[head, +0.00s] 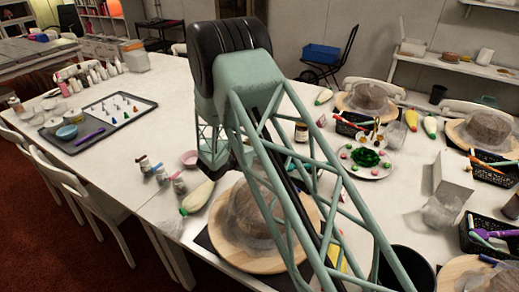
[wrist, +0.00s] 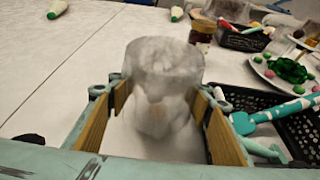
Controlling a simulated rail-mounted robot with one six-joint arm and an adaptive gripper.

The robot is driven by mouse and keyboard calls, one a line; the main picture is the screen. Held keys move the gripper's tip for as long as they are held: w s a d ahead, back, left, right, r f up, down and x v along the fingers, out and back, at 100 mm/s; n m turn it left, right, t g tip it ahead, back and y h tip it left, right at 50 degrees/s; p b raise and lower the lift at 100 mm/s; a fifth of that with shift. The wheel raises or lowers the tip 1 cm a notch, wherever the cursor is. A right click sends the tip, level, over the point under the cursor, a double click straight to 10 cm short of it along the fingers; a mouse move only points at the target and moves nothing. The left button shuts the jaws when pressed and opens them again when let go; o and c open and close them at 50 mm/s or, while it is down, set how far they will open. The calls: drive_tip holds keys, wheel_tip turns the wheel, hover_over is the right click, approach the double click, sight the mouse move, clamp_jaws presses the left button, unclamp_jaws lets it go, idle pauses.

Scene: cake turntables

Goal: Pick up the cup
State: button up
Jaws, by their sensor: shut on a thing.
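In the wrist view a clear, frosted-looking plastic cup (wrist: 164,62) stands upright between the two wood-coloured fingers of my gripper (wrist: 162,98). The fingers are closed against its left and right sides. The cup's rim rises above the fingertips, and its lower part shows between them. White table surface shows around it; I cannot tell whether its base touches the table. In the head view my green lattice arm crosses the middle, and I cannot make out the held cup or the fingers there.
The white table (head: 155,88) is crowded on the right. A black basket with teal tools (wrist: 282,122) is close to my gripper's right. A brown jar (wrist: 202,38) stands behind the cup. A plate with green decoration (head: 366,172) lies beyond. The table's left side is clearer.

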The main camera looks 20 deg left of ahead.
wheel_tip(320, 180, up, 8)
drive_tip(key=p, duration=0.1)
idle(0.4)
idle(0.7)
drive_tip(key=d+r+m+g+h+b, duration=0.1)
drive_tip(key=d+m+h, duration=0.2)
drive_tip(key=d, duration=1.2)
drive_tip(key=d+r+m+g+h+b, duration=0.2)
drive_tip(key=d+m+h, duration=0.1)
drive_tip(key=d, duration=1.1)
drive_tip(key=s+d+f+m+p, duration=0.1)
drive_tip(key=s+d+f, duration=0.1)
drive_tip(key=d, duration=0.7)
drive_tip(key=s+d+f+g+h+p, duration=0.1)
drive_tip(key=s+d+f, duration=0.2)
drive_tip(key=s+d, duration=0.2)
drive_tip(key=s+d+f+m+h+p, duration=0.1)
drive_tip(key=s+d+f, duration=0.2)
drive_tip(key=d, duration=0.9)
drive_tip(key=shift+s+d+m+g, duration=0.3)
drive_tip(key=shift+s+g, duration=0.1)
drive_tip(key=shift+s, duration=0.05)
